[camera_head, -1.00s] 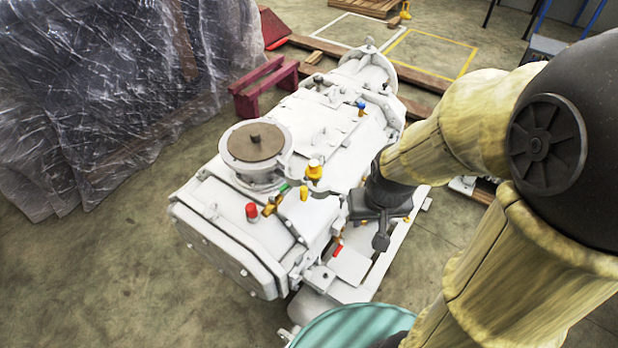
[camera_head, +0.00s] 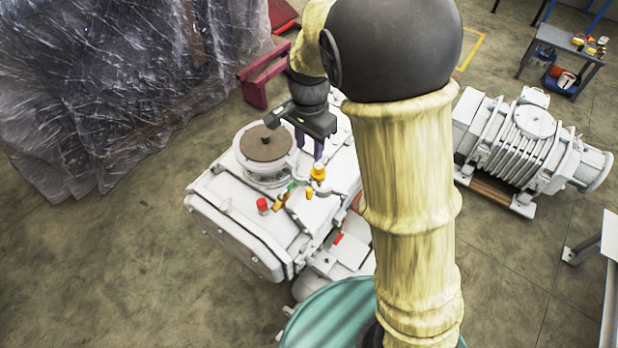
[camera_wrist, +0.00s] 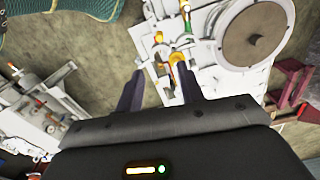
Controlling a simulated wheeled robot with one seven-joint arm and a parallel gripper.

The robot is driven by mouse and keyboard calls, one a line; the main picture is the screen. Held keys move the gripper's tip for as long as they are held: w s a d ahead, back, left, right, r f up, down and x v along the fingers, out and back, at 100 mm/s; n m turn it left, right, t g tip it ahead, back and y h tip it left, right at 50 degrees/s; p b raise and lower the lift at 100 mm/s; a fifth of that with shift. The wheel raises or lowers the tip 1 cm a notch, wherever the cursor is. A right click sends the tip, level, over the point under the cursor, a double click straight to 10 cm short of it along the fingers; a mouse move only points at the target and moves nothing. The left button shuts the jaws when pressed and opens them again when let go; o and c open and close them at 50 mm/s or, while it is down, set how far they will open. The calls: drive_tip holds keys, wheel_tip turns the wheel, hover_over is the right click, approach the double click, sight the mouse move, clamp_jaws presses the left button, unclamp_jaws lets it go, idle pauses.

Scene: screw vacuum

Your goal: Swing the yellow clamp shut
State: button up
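The white vacuum pump (camera_head: 225,190) stands on the floor with its round brown-capped port (camera_head: 265,143) on top. A yellow fitting (camera_head: 318,173), seemingly the yellow clamp, stands on the pump's top beside that port; I cannot tell how far it is swung. Yellow parts (camera_wrist: 158,37) also show just beyond my fingertips in the wrist view. My gripper (camera_head: 310,143) hangs over the pump's top, pointing down, just behind the yellow fitting. In the wrist view my gripper (camera_wrist: 159,70) has its two dark fingers wide apart, with nothing visibly held between them.
A red knob (camera_head: 262,205) and a brass valve with a green handle (camera_head: 291,187) stand close to the yellow fitting. A second white machine (camera_head: 520,150) stands at right. Plastic-wrapped goods (camera_head: 90,90) fill the left. Floor at front left is clear.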

sight(310, 188)
drive_tip(key=shift+d, duration=0.1)
drive_tip(key=shift+f, duration=0.1)
wheel_tip(310, 188, down, 17)
drive_tip(key=p, duration=0.3)
drive_tip(key=shift+f, duration=0.15)
idle(0.5)
clamp_jaws()
